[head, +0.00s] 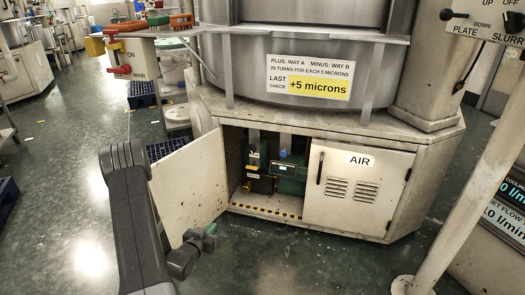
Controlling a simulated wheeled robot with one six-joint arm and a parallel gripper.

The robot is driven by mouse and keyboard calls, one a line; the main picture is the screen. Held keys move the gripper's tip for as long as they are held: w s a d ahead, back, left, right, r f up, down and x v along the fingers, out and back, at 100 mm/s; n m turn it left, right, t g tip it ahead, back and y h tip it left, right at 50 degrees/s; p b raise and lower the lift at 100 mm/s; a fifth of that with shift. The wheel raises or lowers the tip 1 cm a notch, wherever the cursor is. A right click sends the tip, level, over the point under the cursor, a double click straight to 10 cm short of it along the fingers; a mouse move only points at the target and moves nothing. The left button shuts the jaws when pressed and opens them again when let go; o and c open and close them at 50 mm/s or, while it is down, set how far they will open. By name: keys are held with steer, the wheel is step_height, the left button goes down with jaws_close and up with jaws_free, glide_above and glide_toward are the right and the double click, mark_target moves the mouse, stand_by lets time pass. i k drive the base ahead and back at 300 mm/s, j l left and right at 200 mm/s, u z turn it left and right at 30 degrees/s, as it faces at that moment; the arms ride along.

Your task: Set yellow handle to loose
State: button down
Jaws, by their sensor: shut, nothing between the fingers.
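The floor cabinet under the machine stands open on its left side. Inside it are green and dark pump-like parts (287,174) and a small yellow piece (247,187) low on the left, with another yellowish bit just above it. I cannot tell which of these is the yellow handle, or how it is set. The end of my arm with my gripper (208,230) is in front of the open door, low in the picture, outside the cabinet and apart from it. The gripper is small here, with a green part at its tip, and appears shut and empty.
The open cabinet door (190,185) swings out to the left of the opening. The closed AIR door (357,190) is on the right. A slanted post (470,180) stands at right. Floor in front is clear.

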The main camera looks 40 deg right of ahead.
mark_target(252, 167)
steer(key=i+l, duration=0.15)
steer(key=l, duration=0.2)
steer(key=i+l, duration=0.15)
steer(key=l, duration=0.15)
steer(key=i+l, duration=0.15)
steer(key=l, duration=0.2)
steer(key=i+l, duration=0.15)
steer(key=l, duration=0.2)
steer(key=i+l, duration=0.15)
steer(key=l, duration=0.15)
